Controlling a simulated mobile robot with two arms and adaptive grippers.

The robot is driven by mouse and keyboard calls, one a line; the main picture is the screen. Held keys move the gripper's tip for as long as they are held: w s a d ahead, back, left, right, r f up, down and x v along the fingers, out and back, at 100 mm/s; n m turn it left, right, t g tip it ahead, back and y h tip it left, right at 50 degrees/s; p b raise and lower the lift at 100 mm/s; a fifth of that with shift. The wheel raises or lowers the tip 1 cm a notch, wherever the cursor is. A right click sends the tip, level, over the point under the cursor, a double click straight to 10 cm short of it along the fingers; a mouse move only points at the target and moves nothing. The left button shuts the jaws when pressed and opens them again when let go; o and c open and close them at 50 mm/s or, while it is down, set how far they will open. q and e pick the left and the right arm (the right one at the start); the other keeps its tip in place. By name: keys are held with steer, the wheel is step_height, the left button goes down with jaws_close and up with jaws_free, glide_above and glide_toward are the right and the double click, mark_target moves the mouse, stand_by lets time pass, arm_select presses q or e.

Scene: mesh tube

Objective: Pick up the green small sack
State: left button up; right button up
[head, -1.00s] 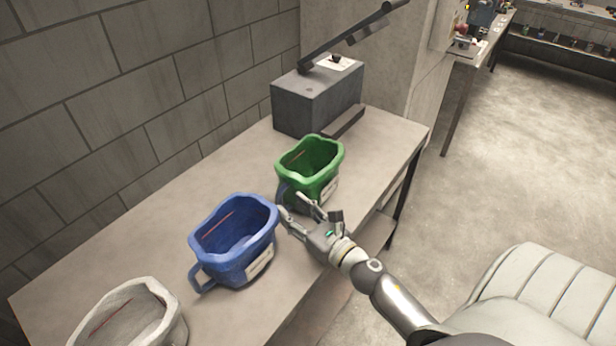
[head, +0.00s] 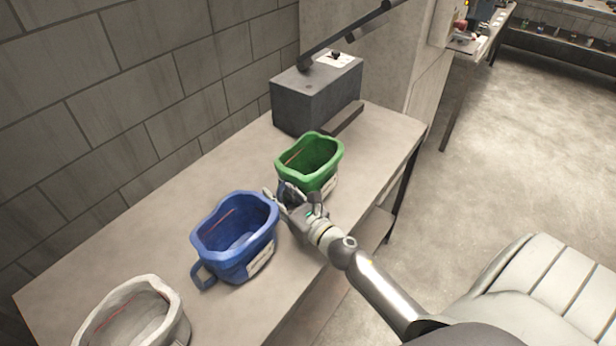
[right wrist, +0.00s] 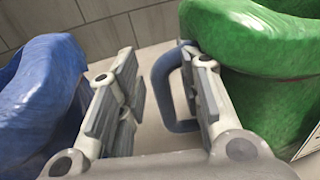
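The green small sack (head: 316,158) stands open-topped on the table, past the blue sack. It also fills the upper right of the right wrist view (right wrist: 265,50). Its dark blue-grey handle loop (right wrist: 163,82) faces my right gripper. My right gripper (head: 288,200) is at table height between the blue and green sacks. In the right wrist view its two fingers (right wrist: 158,75) are apart. The handle reaches into the gap between them from the right finger's side, and part of it is hidden behind that finger. My left gripper is not in view.
The blue sack (head: 236,250) stands close to the left of my right gripper. A white sack (head: 150,310) is nearer on the table (head: 130,240). A dark grey box (head: 318,98) stands behind the green sack. A pale padded seat (head: 530,295) is at lower right.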

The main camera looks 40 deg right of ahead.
jaws_close()
steer(key=shift+r, duration=0.15)
